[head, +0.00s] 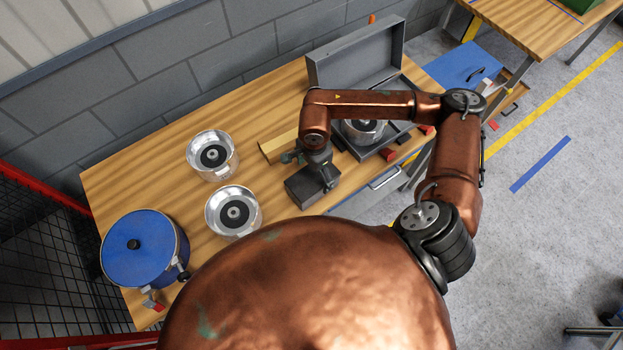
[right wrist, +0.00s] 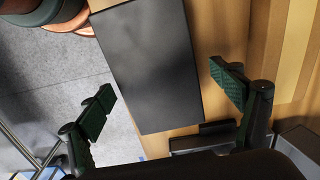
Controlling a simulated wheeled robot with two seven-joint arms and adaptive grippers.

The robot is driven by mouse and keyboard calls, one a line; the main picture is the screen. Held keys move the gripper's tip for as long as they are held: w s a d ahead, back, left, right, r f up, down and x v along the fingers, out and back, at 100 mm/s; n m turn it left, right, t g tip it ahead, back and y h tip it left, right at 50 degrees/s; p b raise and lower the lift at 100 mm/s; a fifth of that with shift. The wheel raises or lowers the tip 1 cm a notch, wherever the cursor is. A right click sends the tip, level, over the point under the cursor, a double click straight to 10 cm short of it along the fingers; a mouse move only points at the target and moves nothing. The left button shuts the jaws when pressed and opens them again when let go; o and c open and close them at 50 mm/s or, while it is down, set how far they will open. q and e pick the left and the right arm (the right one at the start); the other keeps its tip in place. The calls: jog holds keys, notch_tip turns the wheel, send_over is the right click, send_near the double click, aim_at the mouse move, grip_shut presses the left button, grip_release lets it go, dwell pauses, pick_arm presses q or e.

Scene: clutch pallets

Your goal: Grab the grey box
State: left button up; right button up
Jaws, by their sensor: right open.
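A small dark grey box (head: 303,189) sits near the front edge of the wooden workbench, partly hidden by my right gripper in the head view. My right gripper (head: 327,178) is just above it, at the box's right end. In the right wrist view the grey box (right wrist: 146,65) fills the space between the two open fingers of the gripper (right wrist: 165,98). Gaps show between each finger and the box sides, and I see no contact. My left gripper is not in view.
A larger open grey case (head: 356,55) with a metal part inside stands behind my right arm. Two round metal parts (head: 212,155) and a blue-lidded pot (head: 145,248) stand left on the workbench (head: 120,180). A yellowish block (head: 278,147) lies behind the gripper.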

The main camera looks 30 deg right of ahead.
jog(key=shift+a+f, duration=0.15)
jog(key=shift+f, duration=0.3)
jog(key=f, duration=0.2)
jog(key=f+p, duration=0.1)
jog(key=f, duration=0.1)
jog(key=shift+s+a+f, duration=0.15)
jog(key=shift+s+f, duration=0.05)
jog(key=shift+f, duration=0.35)
jog(key=shift+c, duration=1)
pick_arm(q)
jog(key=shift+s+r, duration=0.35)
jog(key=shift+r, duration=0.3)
pick_arm(e)
jog(key=c, duration=1.4)
